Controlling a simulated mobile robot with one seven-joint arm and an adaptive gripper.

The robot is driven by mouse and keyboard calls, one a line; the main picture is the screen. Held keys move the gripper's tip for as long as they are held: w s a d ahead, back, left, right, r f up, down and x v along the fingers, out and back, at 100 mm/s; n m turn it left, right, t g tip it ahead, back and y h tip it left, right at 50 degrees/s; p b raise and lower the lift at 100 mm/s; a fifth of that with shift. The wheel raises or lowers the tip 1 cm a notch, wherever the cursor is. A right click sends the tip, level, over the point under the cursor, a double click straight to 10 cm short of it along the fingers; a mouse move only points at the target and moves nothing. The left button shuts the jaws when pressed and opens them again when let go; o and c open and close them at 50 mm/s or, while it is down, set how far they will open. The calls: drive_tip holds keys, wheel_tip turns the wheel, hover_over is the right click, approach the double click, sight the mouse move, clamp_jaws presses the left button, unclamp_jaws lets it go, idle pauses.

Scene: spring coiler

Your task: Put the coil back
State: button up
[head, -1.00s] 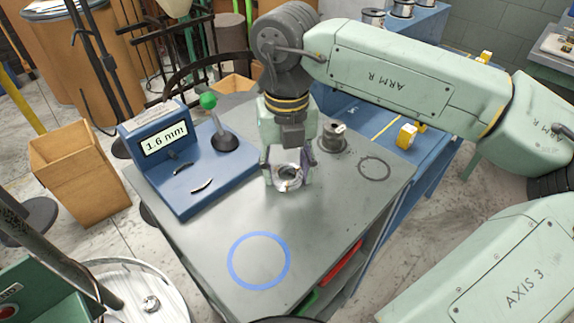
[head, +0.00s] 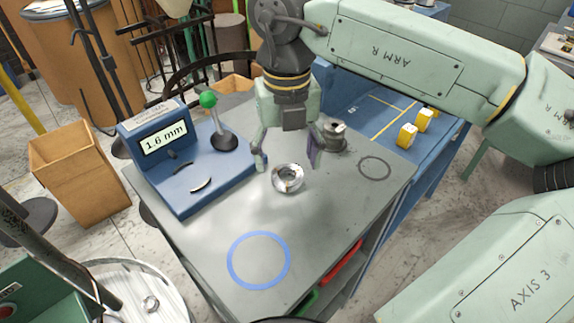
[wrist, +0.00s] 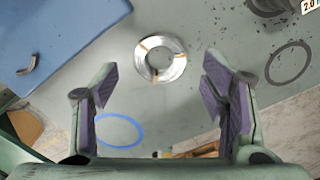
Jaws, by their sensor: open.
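The coil (head: 288,178), a silvery ring of wire with tan ties, lies flat on the grey bench top (head: 213,215). In the wrist view the coil (wrist: 161,59) lies beyond my fingertips, between their lines and clear of both. My gripper (head: 288,160) is open and empty above and just behind the coil, its fingers spread wide. A blue painted ring (head: 259,261) on the front of the bench is empty. A dark thin ring (head: 375,168) marked on the right of the bench is also empty.
A blue gauge (head: 190,165) reading 1.6 mm, with a green-knobbed lever (head: 208,101), stands on the bench's left. A dark spool-like object (head: 334,135) stands close behind my right finger. Yellow-and-white blocks (head: 407,136) sit on the blue table (head: 385,112). The bench's front is clear.

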sight(288, 174)
wheel_tip(288, 174, up, 9)
drive_tip(key=shift+b, duration=0.45)
drive_tip(key=shift+d, duration=0.1)
